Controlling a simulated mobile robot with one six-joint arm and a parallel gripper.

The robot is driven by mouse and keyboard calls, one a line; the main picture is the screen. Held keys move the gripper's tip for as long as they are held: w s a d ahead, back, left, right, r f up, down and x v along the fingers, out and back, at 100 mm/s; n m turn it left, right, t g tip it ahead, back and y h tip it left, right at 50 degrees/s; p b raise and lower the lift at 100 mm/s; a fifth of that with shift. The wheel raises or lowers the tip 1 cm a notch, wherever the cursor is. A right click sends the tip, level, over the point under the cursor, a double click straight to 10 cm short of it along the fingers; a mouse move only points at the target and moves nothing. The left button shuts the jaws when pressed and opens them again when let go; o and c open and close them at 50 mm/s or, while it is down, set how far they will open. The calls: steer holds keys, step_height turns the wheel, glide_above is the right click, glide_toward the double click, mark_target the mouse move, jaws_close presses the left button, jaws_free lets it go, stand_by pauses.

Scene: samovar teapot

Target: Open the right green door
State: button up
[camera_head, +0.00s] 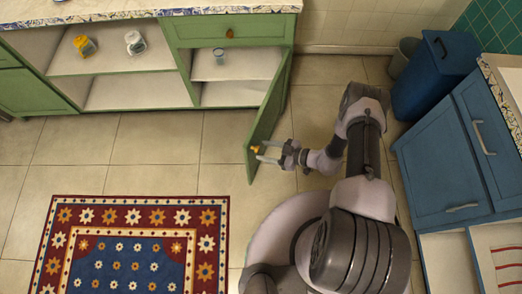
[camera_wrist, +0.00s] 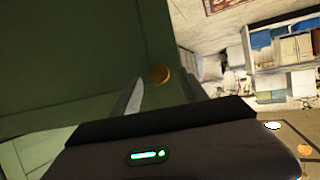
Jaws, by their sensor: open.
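The right green door (camera_head: 270,112) stands swung out from the green cabinet, its outer face towards my arm. Its round yellow-brown knob (camera_head: 255,149) is near the door's free edge. My gripper (camera_head: 262,151) is open beside the door, its fingers pointing at the knob. In the wrist view the knob (camera_wrist: 159,75) shows between and just beyond the two fingers (camera_wrist: 158,92), against the dark green door panel (camera_wrist: 80,60). I cannot tell if a finger touches the knob or door.
The cabinet's shelves show a yellow item (camera_head: 85,45), a white item (camera_head: 135,42) and a glass (camera_head: 219,56). A patterned rug (camera_head: 135,205) lies at the lower left. A blue bin (camera_head: 435,75) and blue cabinet (camera_head: 440,160) stand right. Tiled floor is clear left of the door.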

steer(key=shift+x, duration=1.25)
steer(key=shift+c, duration=0.4)
jaws_close()
